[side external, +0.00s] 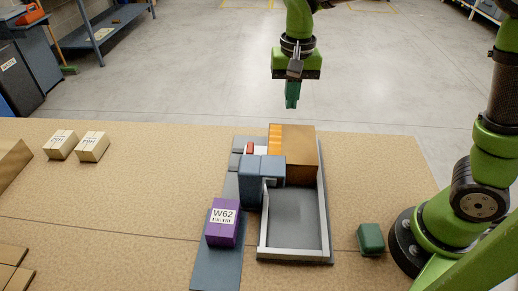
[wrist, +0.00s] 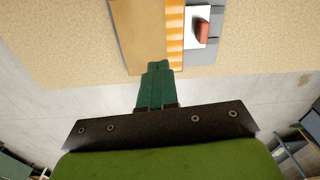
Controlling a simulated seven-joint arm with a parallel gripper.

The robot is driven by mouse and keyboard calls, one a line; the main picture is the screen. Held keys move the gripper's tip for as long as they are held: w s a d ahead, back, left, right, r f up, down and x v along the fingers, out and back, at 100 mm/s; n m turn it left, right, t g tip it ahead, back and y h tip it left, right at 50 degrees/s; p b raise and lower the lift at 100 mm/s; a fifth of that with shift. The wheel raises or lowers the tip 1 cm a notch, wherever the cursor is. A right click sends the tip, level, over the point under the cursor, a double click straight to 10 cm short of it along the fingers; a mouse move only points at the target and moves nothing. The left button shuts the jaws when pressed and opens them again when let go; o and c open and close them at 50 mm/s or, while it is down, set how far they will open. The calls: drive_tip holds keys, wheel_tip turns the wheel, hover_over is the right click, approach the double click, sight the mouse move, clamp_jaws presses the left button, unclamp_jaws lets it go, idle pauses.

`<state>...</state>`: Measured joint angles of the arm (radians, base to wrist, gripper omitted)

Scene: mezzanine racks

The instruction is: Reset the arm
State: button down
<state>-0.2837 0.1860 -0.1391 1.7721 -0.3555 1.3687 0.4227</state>
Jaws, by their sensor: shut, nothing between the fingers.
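My gripper (side external: 292,102) is shut and empty. It hangs in the air, pointing down, above and beyond the far edge of the table (side external: 100,205). In the wrist view its green fingers (wrist: 158,68) are pressed together. The brown box (wrist: 145,30) on the table lies past the fingertips in that view.
A grey tray (side external: 326,220) holds the brown box (side external: 298,160). A green block (side external: 370,239) sits right. Two cartons (side external: 92,147) lie far left.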

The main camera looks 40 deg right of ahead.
drive_tip(key=s+d+r+n+t+y, duration=0.1)
drive_tip(key=s+r+n+t, duration=0.1)
drive_tip(key=s, duration=0.5)
drive_tip(key=s+d+r+n+t, duration=0.1)
drive_tip(key=s+d+r+t, duration=0.1)
drive_tip(key=s, duration=0.5)
drive_tip(key=r+t, duration=0.1)
drive_tip(key=t, duration=0.1)
drive_tip(key=shift+s+n+t+y, duration=0.3)
drive_tip(key=shift+n+t+y, duration=0.1)
